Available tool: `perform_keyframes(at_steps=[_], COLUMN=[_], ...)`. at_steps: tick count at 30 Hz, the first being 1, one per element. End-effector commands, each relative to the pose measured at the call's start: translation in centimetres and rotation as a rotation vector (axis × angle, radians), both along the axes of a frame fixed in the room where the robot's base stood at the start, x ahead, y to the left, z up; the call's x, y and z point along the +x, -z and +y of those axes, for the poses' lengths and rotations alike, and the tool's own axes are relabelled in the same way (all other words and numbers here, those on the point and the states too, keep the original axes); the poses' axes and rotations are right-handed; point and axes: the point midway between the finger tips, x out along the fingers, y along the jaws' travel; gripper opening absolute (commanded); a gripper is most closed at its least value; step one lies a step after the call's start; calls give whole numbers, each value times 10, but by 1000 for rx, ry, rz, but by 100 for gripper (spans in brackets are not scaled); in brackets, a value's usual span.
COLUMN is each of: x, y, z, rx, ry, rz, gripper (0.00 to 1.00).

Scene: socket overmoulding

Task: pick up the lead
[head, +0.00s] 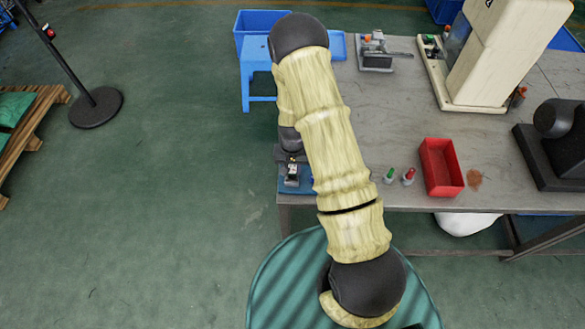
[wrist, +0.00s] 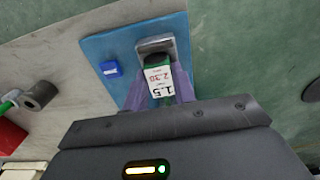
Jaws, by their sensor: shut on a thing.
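The lead (wrist: 160,84) shows in the wrist view as a dark green piece with a white label marked 1.5 and 2.30. My gripper (wrist: 158,98) is shut on it, with a purple finger on either side. Its far end meets a grey metal block (wrist: 155,46) on a blue mat (wrist: 112,43); I cannot tell whether they touch. In the head view my gripper (head: 291,160) is low over the mat (head: 304,184) at the table's left edge, and the white label (head: 292,173) shows below it. The rest of the lead is hidden.
A small blue piece (wrist: 110,68) lies on the mat. A cream machine (head: 490,55) stands farther back.

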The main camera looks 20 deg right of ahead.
Motion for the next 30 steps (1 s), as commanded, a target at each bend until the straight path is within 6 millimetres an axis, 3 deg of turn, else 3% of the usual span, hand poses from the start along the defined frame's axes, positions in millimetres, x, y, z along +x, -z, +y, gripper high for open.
perform_keyframes(at_steps=[11, 24, 30], x=[1, 1, 1], y=[-10, -77, -97], z=[0, 0, 0], rx=[-1, -1, 0], ry=[-1, -1, -1], rz=[-2, -5, -2], gripper=[0, 0, 0])
